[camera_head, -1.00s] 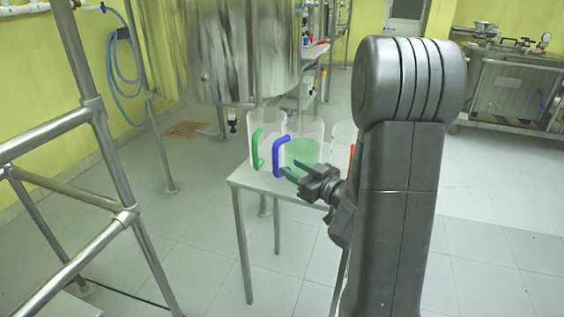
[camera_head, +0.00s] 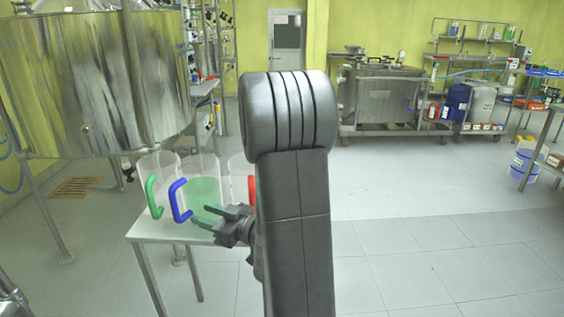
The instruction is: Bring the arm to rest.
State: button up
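My arm (camera_head: 293,200) stands upright in the middle of the head view, its large dark joint at the top. My gripper (camera_head: 212,218) reaches out to the left of it, low, in front of the jugs on a small table (camera_head: 150,232). Its two fingers look apart, with nothing seen between them. The jugs are clear: one has a green handle (camera_head: 153,198), one a blue handle (camera_head: 178,202) and green contents (camera_head: 203,190). A red handle (camera_head: 251,188) shows partly behind my arm. I cannot tell whether the gripper touches a jug.
A large steel vessel (camera_head: 85,85) on legs stands at the left, behind the table. A steel tank on a frame (camera_head: 385,100) stands at the back wall. Shelving and a blue drum (camera_head: 458,100) are at the back right.

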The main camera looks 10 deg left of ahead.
aim_at(175, 198)
jog(key=x, duration=1.1)
jog(key=shift+s+a, duration=0.1)
jog(key=shift+a, duration=0.1)
jog(key=shift+d+r, duration=0.1)
jog(key=shift+r, duration=0.6)
jog(key=shift+d+r, duration=0.1)
jog(key=shift+r, duration=0.35)
